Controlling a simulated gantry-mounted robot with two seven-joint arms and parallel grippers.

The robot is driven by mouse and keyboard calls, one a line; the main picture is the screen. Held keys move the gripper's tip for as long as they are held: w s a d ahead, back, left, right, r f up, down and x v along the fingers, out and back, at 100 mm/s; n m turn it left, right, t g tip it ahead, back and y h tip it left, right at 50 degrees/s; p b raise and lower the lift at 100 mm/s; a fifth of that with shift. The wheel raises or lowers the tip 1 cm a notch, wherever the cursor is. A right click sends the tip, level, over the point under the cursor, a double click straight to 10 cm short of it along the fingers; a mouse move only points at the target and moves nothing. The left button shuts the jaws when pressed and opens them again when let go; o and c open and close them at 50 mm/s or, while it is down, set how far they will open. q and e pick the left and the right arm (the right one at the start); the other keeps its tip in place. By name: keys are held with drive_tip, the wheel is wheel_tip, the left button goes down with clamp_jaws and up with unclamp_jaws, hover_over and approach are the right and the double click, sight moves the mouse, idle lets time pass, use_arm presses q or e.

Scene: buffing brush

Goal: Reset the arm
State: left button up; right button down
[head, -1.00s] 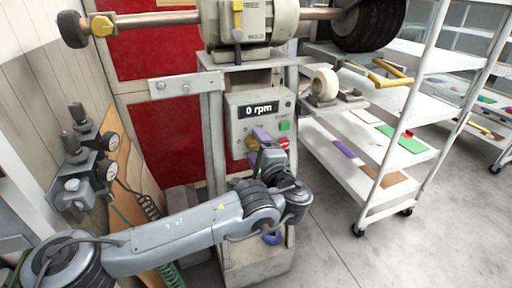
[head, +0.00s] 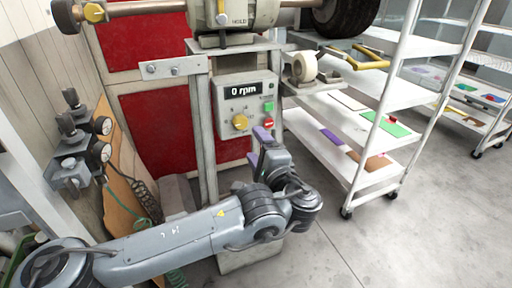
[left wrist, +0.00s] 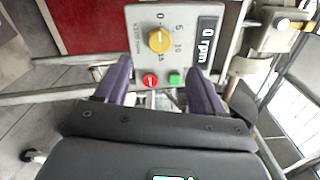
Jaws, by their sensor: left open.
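My left gripper (head: 259,147) is open, with purple fingers, in front of the control panel in the head view. In the left wrist view its two fingers (left wrist: 160,80) stand apart with nothing between them but the view of the panel's lower part. The control panel (head: 226,101) has a display reading 0 rpm, a yellow dial (head: 240,122), a green button (head: 268,106) and a red button (head: 268,123). In the left wrist view the red button (left wrist: 150,81) and green button (left wrist: 174,79) show between the fingers. The fingers appear clear of the panel. My right gripper is out of view.
The buffing machine's motor (head: 235,14) and shaft stand above the panel. A white shelf cart (head: 345,125) with coloured sheets stands on the right. Gauges (head: 102,125) and a coiled hose are at the left wall. Grey floor at the lower right is clear.

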use_arm(q)
drive_tip(key=s+f+g+p, duration=0.35)
drive_tip(key=f+p, duration=0.25)
drive_tip(key=f, duration=0.7)
drive_tip(key=s+d+f+n+g+h+p, duration=0.1)
drive_tip(key=s+d+f+g+h+p, duration=0.15)
drive_tip(key=s+f+g+p, duration=0.8)
drive_tip(key=s+a+r+n+h+p, duration=0.1)
drive_tip(key=s+n+p, duration=0.15)
drive_tip(key=s, duration=0.55)
drive_tip(key=s+a+n+h+p, duration=0.15)
drive_tip(key=s+p, duration=0.25)
drive_tip(key=s, duration=0.4)
drive_tip(key=s+a+r+n+g+h+p, duration=0.2)
drive_tip(key=s+a+r+n+p, duration=0.25)
drive_tip(key=s+a+p, duration=0.4)
drive_tip(key=s+a+r+n+t+y+p, duration=0.1)
drive_tip(key=a+r+n, duration=0.2)
drive_tip(key=a+r, duration=0.45)
drive_tip(key=s+a+r+n+t+y+p, duration=0.15)
drive_tip(key=a+r, duration=0.25)
drive_tip(key=a, duration=0.6)
wheel_tip(320, 180, up, 40)
drive_tip(key=w+n+p, duration=0.1)
drive_tip(key=p, duration=3.6)
drive_tip(key=shift+w+a+h+p, duration=0.25)
drive_tip(key=shift+w+h+p, duration=0.1)
drive_tip(key=shift+w+h, duration=0.1)
